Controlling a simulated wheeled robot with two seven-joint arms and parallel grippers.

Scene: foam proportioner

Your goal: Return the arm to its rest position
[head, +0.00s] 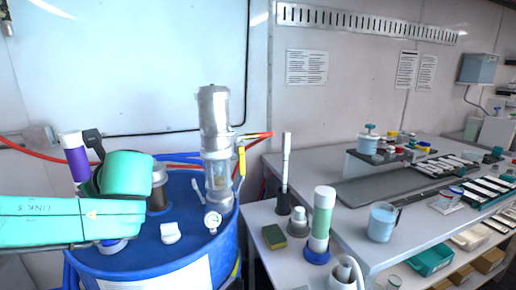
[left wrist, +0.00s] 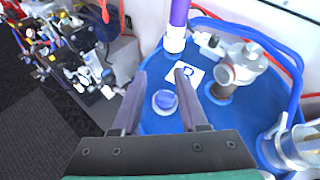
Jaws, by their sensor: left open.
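My left arm comes in from the left in the head view, over the blue drum (head: 190,254); its gripper is not clearly visible there. In the left wrist view my left gripper (left wrist: 158,76) is open, its two dark fingers apart and nothing between them. A round blue-and-white cap (left wrist: 165,101) on the drum top (left wrist: 160,122) shows beyond the fingers. A white card with a blue mark (left wrist: 186,77) lies behind it. A purple-and-white cylinder (left wrist: 177,26) stands at the drum's far edge; it also shows in the head view (head: 76,158). My right gripper is in neither view.
A metal proportioner with a clear tube (head: 216,140) and a gauge (head: 212,221) stands on the drum. Red and blue hoses run behind.

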